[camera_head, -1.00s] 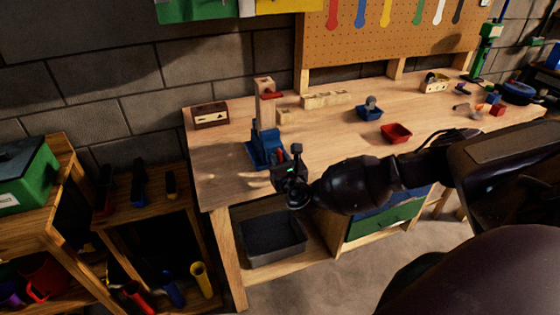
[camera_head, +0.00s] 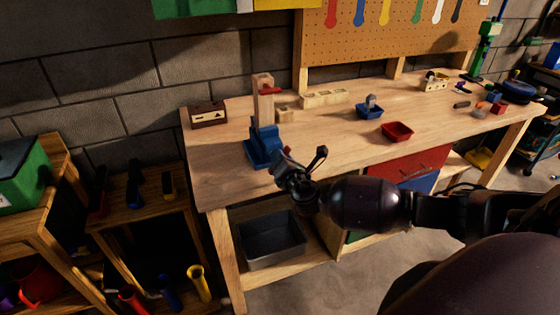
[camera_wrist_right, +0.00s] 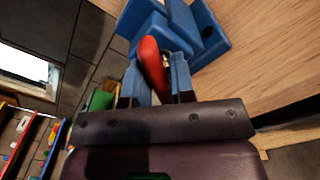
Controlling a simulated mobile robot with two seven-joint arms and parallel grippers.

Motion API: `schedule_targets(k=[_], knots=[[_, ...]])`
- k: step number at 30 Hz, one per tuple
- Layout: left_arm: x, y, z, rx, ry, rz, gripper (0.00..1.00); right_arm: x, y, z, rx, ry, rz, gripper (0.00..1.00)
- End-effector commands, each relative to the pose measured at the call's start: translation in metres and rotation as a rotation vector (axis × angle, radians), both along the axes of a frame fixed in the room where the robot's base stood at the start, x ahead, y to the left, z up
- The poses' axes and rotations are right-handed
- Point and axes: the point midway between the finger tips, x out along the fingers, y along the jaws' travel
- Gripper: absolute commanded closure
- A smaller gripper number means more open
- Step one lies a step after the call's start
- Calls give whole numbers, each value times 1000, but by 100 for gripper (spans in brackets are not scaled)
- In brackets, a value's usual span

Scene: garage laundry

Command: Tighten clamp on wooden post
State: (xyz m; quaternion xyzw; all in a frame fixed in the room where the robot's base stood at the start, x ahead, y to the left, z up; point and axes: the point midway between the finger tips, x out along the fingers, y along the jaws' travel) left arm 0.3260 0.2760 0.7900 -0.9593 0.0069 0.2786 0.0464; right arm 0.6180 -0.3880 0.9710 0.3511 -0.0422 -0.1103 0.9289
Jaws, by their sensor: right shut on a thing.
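The wooden post (camera_head: 264,107) stands upright in a blue clamp (camera_head: 262,147) near the left end of the workbench. A small red piece (camera_head: 270,89) shows near the top of the post. My right gripper (camera_head: 281,160) is at the front right of the clamp. In the right wrist view, its two fingers (camera_wrist_right: 157,85) are shut on a red handle (camera_wrist_right: 152,62), with the blue clamp body (camera_wrist_right: 195,30) just beyond. My left gripper is not in view.
The workbench (camera_head: 330,130) also holds a wooden box (camera_head: 208,115), wooden blocks (camera_head: 323,98), a blue tray (camera_head: 370,109) and a red tray (camera_head: 397,131). A grey bin (camera_head: 271,241) sits below.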

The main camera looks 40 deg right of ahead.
Motion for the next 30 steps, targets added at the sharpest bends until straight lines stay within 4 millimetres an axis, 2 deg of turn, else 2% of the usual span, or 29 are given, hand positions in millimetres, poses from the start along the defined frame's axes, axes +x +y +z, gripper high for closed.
schedule_targets(k=[1,10,30], knots=[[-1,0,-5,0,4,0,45,-3,1,-8,49,-2,-1,100],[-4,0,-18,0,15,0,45,-3,-1,-8,273,-57,-1,100],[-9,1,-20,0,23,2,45,-3,0,-8,295,-60,1,100]])
